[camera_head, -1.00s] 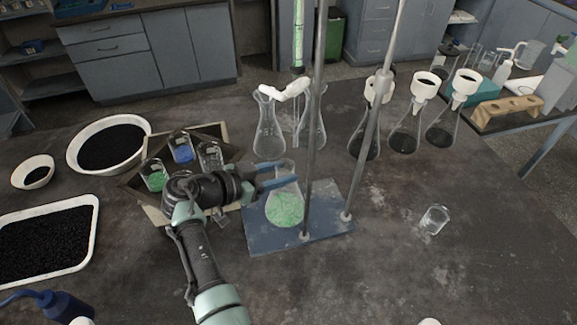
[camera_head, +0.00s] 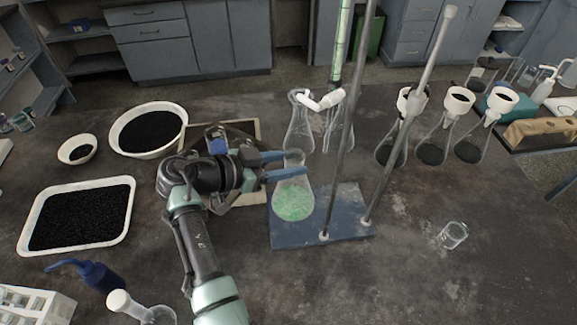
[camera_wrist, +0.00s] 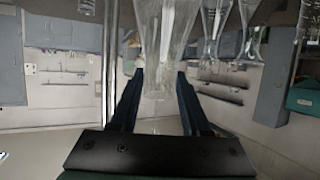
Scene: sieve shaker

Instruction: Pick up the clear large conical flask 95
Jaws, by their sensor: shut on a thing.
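A clear conical flask (camera_head: 293,203) with green contents in its lower part is over the blue base plate of a metal stand. My gripper (camera_head: 284,166) is shut on its neck, coming from the left, with one blue finger on each side. In the wrist view clear glass (camera_wrist: 160,62) shows between the two dark fingers. The flask looks upright; I cannot tell whether its bottom touches the plate.
The stand's base plate (camera_head: 340,225) carries two tall rods (camera_head: 352,120) close to the flask's right. Flasks with white funnels (camera_head: 435,148) stand at the back right. A small beaker (camera_head: 453,235) stands at right. A black-filled tray (camera_head: 78,218) is at left. The front right is clear.

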